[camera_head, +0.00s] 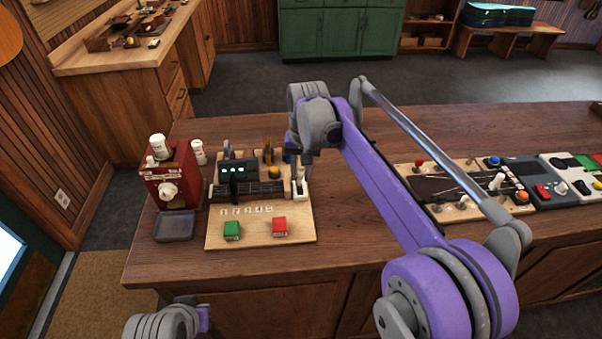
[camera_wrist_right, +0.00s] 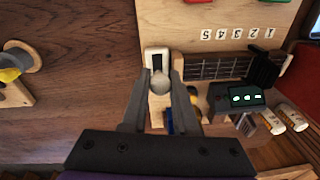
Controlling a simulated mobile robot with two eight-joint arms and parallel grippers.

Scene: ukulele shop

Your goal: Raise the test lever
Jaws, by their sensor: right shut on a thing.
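The test lever has a round grey knob (camera_wrist_right: 160,82) and a white base plate with a dark slot (camera_wrist_right: 156,56). The base plate also shows in the head view (camera_head: 301,190), at the right side of a light wooden board (camera_head: 262,232). My right gripper (camera_wrist_right: 160,88) has its two fingers on either side of the knob and is shut on it.
A red machine (camera_head: 172,178) stands left. More panels stand right. The counter's front is clear.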

